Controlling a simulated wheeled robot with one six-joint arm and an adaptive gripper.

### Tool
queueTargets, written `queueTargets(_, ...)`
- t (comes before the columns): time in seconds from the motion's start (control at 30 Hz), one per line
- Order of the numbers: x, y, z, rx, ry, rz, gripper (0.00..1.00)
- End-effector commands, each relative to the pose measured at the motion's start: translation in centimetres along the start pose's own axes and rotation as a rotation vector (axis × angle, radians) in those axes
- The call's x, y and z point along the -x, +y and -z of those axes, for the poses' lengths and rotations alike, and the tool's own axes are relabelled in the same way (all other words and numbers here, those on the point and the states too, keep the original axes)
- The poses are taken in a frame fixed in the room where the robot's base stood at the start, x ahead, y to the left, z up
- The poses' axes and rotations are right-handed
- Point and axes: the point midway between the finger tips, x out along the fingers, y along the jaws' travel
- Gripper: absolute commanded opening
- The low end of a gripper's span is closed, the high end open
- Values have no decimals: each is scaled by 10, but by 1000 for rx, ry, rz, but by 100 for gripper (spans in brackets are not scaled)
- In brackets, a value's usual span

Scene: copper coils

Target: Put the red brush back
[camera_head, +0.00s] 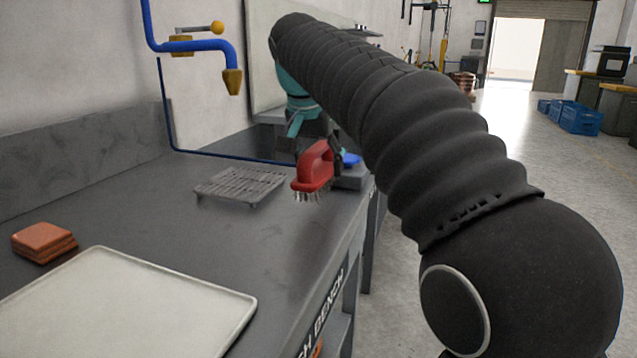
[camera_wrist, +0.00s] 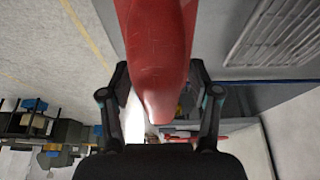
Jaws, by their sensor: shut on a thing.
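The red brush (camera_head: 314,166) has a red handle and pale bristles pointing down. It is in my gripper (camera_head: 318,138), near the right edge of the grey bench (camera_head: 150,215). In the head view its bristles appear above the bench top, just right of a metal rack. In the wrist view the red brush (camera_wrist: 158,45) fills the top middle, between the two dark fingers of my gripper (camera_wrist: 160,100). The fingers are shut on its handle. The exact contact points are partly hidden by the brush.
A slatted metal rack (camera_head: 240,185) stands on the bench, left of the brush. A pale tray (camera_head: 120,310) and stacked orange-brown pads (camera_head: 43,241) lie at the front left. A blue pipe with a brass nozzle (camera_head: 232,82) hangs over the bench. Bare bench lies between tray and rack.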

Motion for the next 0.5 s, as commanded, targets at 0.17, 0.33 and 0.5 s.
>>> queueTargets(0.17, -17, -1, -8, 1, 0, -1, 29)
queueTargets(0.33, -35, -1, -15, 0, 0, 0, 29)
queueTargets(0.5, -38, -1, -16, 0, 1, 1, 29)
